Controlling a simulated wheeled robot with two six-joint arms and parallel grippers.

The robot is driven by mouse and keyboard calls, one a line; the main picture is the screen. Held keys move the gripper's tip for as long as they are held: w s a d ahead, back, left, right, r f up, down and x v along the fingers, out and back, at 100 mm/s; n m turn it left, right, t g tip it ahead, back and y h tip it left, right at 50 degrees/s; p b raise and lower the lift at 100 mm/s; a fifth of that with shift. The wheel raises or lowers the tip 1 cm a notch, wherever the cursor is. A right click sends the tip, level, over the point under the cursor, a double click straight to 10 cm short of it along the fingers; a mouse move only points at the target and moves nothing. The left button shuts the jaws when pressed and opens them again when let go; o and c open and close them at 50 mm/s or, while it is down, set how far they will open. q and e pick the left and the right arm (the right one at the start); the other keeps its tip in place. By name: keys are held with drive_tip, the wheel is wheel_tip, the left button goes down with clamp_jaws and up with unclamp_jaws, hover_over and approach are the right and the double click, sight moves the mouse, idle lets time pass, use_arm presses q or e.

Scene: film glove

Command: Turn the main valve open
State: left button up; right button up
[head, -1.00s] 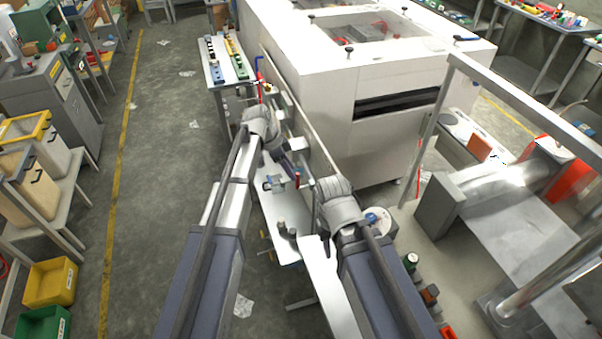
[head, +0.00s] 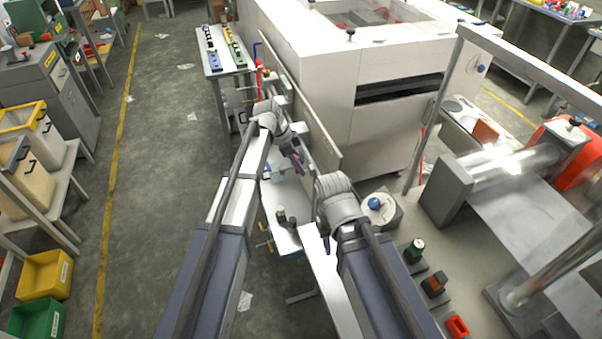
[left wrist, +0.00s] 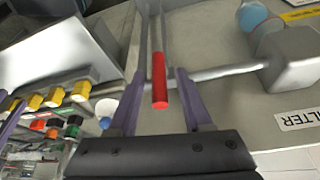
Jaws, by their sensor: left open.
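A red-gripped lever handle (left wrist: 160,85) shows in the left wrist view, on a metal rod in front of a grey panel (left wrist: 240,118). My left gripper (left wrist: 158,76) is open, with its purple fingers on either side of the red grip. I cannot tell whether they touch it. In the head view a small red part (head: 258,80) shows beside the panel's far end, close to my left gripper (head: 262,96). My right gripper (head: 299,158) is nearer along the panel. Its fingers are too small and covered to tell their state.
A grey box (left wrist: 290,62) with a blue knob (left wrist: 255,16) and a "FILTER" label (left wrist: 297,119) are right of the handle. A big white machine (head: 310,95) stands behind the panel. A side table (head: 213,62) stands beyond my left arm. The left floor (head: 160,170) is mostly clear.

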use_arm(q)
drive_tip(key=shift+b+x, duration=0.4)
drive_tip(key=shift+x, duration=0.4)
clamp_jaws()
idle(0.9)
